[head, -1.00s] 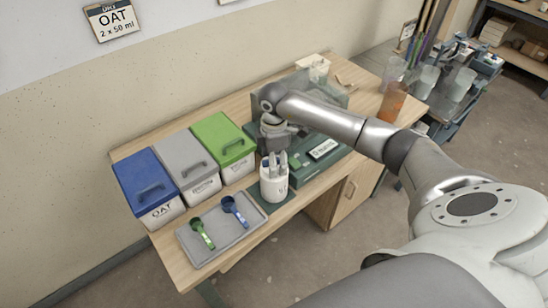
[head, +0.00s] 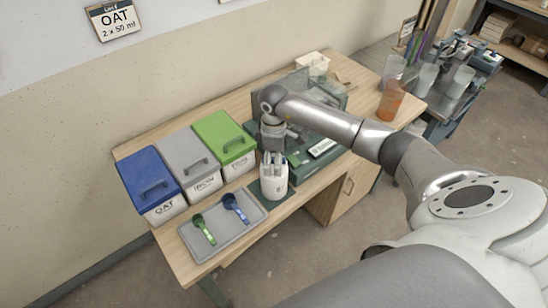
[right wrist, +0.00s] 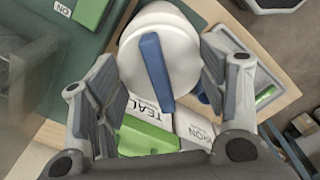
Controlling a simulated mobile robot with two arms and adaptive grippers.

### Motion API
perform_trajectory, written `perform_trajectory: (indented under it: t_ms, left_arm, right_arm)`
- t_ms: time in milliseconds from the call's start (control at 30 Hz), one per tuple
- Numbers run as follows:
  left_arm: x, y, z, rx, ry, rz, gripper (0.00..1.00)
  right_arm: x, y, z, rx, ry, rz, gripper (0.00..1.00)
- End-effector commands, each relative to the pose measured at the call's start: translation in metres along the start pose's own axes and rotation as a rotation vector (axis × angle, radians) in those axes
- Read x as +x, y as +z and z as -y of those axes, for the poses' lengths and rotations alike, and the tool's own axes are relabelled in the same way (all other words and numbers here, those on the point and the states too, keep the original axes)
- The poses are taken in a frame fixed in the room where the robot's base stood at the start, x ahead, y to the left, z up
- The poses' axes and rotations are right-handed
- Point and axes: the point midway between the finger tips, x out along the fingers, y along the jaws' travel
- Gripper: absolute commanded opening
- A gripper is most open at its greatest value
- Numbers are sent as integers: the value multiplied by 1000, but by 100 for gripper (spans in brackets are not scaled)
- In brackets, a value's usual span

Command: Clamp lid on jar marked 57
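A white jar (head: 274,184) stands upright on a dark green mat at the table's front edge; its dark mark is too small to read. In the right wrist view, its white round top (right wrist: 190,50) carries a blue bar (right wrist: 156,72), which looks like a clamp lever. My right gripper (head: 273,158) points down over the jar. In the right wrist view, its two fingers (right wrist: 165,65) are spread wide on either side of the white top, with the blue bar between them. I cannot tell whether they touch the jar. My left gripper is not in view.
Left are blue (head: 148,180), grey (head: 188,158) and green (head: 224,138) lidded bins. A grey tray (head: 232,238) with a green and a blue scoop lies beside the jar. A dark green case (head: 318,152) stands right behind it. An orange cup (head: 391,100) stands at right.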

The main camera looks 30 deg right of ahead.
Motion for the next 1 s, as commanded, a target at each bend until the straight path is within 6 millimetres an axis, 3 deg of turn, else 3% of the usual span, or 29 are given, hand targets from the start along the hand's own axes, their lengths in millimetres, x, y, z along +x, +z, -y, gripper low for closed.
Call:
perform_trajectory:
  t_ms: [33,200,600,767,1000]
  left_arm:
    - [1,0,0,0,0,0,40]
    - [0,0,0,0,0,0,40]
    - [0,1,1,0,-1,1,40]
    - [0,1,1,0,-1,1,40]
    - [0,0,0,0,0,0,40]
  right_arm:
    - [3,1,1,2,-2,4,73]
    - [2,1,0,0,0,2,91]
    - [-4,0,-1,-2,2,0,91]
    - [-28,0,-2,-2,5,-2,91]
    - [-80,0,-1,-2,4,-1,91]
